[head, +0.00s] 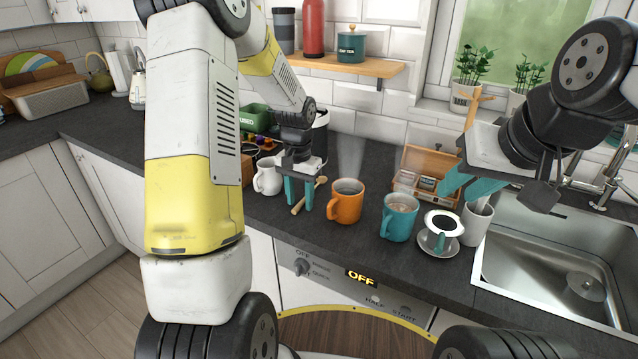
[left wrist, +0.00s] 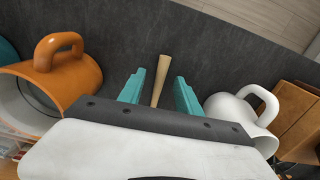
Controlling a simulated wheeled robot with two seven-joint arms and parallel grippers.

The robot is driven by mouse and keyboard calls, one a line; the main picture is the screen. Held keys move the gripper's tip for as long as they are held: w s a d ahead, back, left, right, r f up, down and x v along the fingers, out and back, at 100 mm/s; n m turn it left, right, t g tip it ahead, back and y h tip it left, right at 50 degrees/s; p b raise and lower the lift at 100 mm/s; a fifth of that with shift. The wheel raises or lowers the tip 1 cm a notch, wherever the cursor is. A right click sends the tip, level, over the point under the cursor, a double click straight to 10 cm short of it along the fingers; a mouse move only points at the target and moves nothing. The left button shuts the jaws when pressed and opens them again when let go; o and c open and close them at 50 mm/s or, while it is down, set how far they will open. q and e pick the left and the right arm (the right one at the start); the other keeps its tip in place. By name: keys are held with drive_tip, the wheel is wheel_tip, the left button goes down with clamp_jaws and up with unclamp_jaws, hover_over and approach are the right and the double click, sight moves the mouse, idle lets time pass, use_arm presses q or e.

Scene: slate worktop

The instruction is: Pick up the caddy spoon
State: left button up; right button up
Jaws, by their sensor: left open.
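The caddy spoon (head: 297,209) is a light wooden spoon lying on the dark worktop between the white mug and the orange mug. My left gripper (head: 299,203) is open above it, with its teal fingers pointing down. In the left wrist view the spoon's pale handle (left wrist: 161,78) shows between the two open fingers (left wrist: 158,86), apart from both. The rest of the spoon is hidden there behind the gripper body. My right gripper (head: 455,195) is open and empty, above the worktop near the wooden box.
The white mug (head: 267,178) stands left of the spoon, the orange mug (head: 347,203) right of it. Further right are a teal mug (head: 398,220), a saucer (head: 437,249) with a black-and-white item, a grey cup (head: 477,224) and the sink (head: 535,275). A wooden box (head: 429,163) stands behind.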

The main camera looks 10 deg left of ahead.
use_arm(q)
clamp_jaws()
idle(0.3)
